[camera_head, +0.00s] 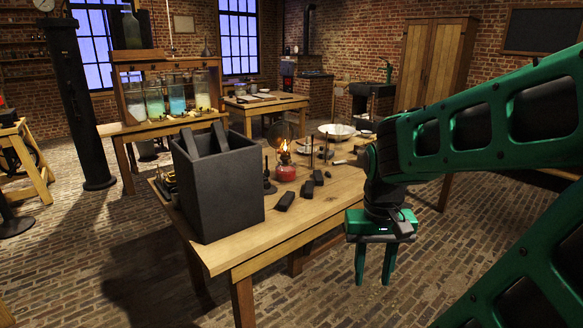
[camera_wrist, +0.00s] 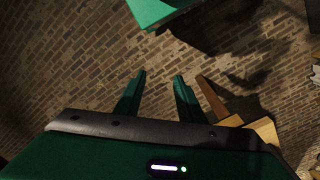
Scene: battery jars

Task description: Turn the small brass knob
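I cannot make out a small brass knob for certain. A red lamp (camera_head: 286,172) with a lit flame stands on the wooden table (camera_head: 232,257), and any knob on it is too small to tell. Small brass-coloured parts (camera_head: 166,186) show at the table's left edge, partly hidden by a dark box. My gripper (camera_head: 374,281) hangs beside the table's right side, fingers down, below the tabletop's level. Its two green fingers are apart with nothing between them. In the wrist view the open fingers (camera_wrist: 160,76) point over bare brick floor.
The tall dark open box (camera_head: 222,195) stands on the table's near left. Black blocks (camera_head: 285,201), thin stands and a white bowl (camera_head: 337,131) share the tabletop. A jar rack (camera_head: 168,98) stands behind. The floor under my gripper is clear.

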